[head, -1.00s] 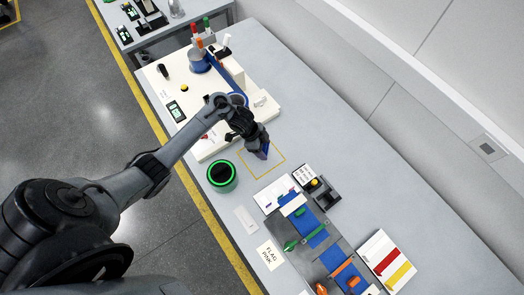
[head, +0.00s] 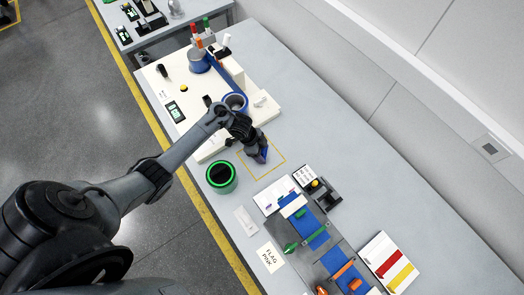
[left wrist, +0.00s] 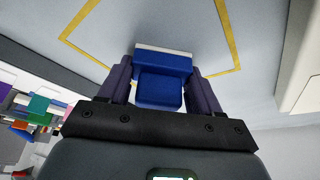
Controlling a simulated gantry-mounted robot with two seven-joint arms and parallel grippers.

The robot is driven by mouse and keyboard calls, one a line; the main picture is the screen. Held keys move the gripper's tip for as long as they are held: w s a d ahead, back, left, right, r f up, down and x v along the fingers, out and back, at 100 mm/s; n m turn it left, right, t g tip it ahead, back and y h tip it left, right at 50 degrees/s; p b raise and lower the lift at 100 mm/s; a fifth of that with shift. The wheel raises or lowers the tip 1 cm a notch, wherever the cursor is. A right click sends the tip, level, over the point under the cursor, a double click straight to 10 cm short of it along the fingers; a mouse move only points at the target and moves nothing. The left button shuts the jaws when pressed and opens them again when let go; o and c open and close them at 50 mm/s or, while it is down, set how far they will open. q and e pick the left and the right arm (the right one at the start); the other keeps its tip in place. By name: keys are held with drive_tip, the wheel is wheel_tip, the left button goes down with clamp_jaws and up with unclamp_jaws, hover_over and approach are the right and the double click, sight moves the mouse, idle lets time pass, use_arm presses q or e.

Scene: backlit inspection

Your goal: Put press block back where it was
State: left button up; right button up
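The press block (left wrist: 162,78), blue with a pale grey edge, sits between the two dark fingers of my left gripper (left wrist: 160,88) in the left wrist view. Both fingers appear pressed on its sides. In the head view my left gripper (head: 262,156) points down over a yellow outlined square (head: 271,171) on the grey table, with a little of the blue block showing at its tip. The yellow outline (left wrist: 225,30) also shows around the block in the left wrist view. I cannot tell whether the block touches the table. My right gripper is not in view.
A cream base (head: 212,148) with a blue ring (head: 235,101) lies behind. A blue conveyor-like fixture (head: 315,232) with coloured parts is at front right.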

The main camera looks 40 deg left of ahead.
use_arm(q)
drive_tip(key=o, duration=0.5)
drive_tip(key=shift+c, duration=0.2)
drive_tip(key=shift+a+r, duration=0.1)
drive_tip(key=shift+r, duration=0.25)
drive_tip(key=p+v, duration=0.3)
drive_tip(key=v, duration=0.8)
drive_tip(key=s+d+n+t+y, duration=0.2)
drive_tip(key=s+d+t, duration=0.1)
drive_tip(key=d, duration=0.6)
drive_tip(key=s+d+r+n+g, duration=0.1)
drive_tip(key=s+r+n, duration=0.2)
drive_tip(key=s, duration=0.4)
drive_tip(key=s+d+r+n+y, duration=0.1)
drive_tip(key=s+r+n, duration=0.3)
drive_tip(key=s, duration=0.4)
drive_tip(key=shift+d+r+g, duration=0.4)
drive_tip(key=shift+d+r, duration=0.1)
drive_tip(key=shift+r, duration=0.3)
drive_tip(key=shift+p, duration=0.3)
